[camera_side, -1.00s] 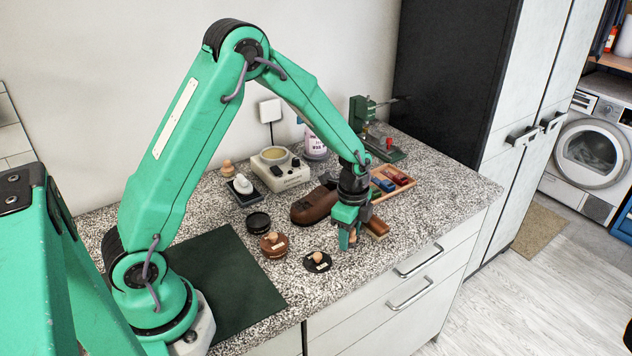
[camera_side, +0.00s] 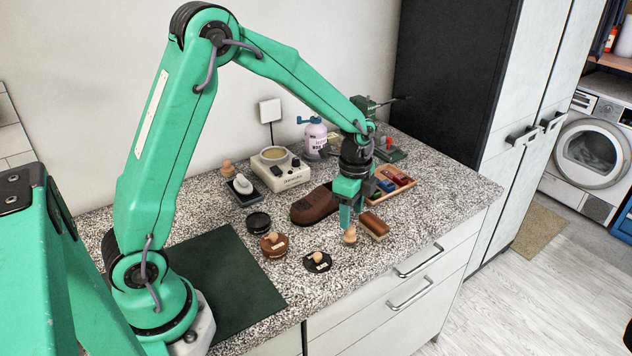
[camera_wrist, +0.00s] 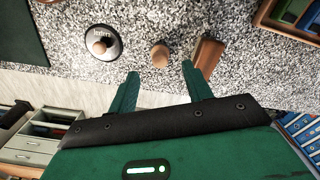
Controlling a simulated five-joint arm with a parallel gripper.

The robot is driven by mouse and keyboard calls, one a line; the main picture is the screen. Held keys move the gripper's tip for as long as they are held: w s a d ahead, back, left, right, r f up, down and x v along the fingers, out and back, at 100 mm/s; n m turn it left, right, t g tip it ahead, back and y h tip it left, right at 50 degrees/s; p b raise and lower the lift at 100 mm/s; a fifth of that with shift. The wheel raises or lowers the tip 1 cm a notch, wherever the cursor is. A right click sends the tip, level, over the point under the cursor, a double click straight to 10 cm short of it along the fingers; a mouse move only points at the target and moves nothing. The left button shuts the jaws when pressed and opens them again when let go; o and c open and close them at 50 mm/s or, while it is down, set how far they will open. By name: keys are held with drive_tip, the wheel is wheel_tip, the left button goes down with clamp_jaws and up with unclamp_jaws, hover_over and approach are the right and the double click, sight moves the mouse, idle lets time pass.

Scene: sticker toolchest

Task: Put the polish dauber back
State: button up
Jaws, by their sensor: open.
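A small dauber with a pale wooden knob (camera_side: 349,236) stands on the granite counter, between a black labelled tin lid and a wooden brush. It also shows in the wrist view (camera_wrist: 159,54), just beyond my fingertips. My gripper (camera_side: 349,218) is open and points down just above the dauber, apart from it as far as I can tell. In the wrist view my two spread fingers (camera_wrist: 160,71) have nothing between them. The black round piece with a knob (camera_side: 317,261) lies left of the dauber; its label is too small to read for sure.
A brown round piece with a knob (camera_side: 274,246) and a black tin (camera_side: 258,222) stand further left. A brown shoe (camera_side: 316,205) lies behind my gripper. The brush (camera_side: 374,225) and a wooden tray (camera_side: 405,188) are close on the right. The front right counter is clear.

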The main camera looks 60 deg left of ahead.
wheel_tip(320, 180, up, 5)
drive_tip(key=shift+r, duration=0.2)
idle(0.6)
drive_tip(key=s+r+n+t, duration=0.2)
drive_tip(key=s+r+n, duration=0.4)
drive_tip(key=s, duration=0.4)
drive_tip(key=s+r+n+t, duration=0.3)
drive_tip(key=s+r+n, duration=0.3)
drive_tip(key=s, duration=0.5)
drive_tip(key=shift+s+d+n+t, duration=0.2)
drive_tip(key=shift+d+n+t, duration=0.15)
drive_tip(key=shift+n, duration=0.25)
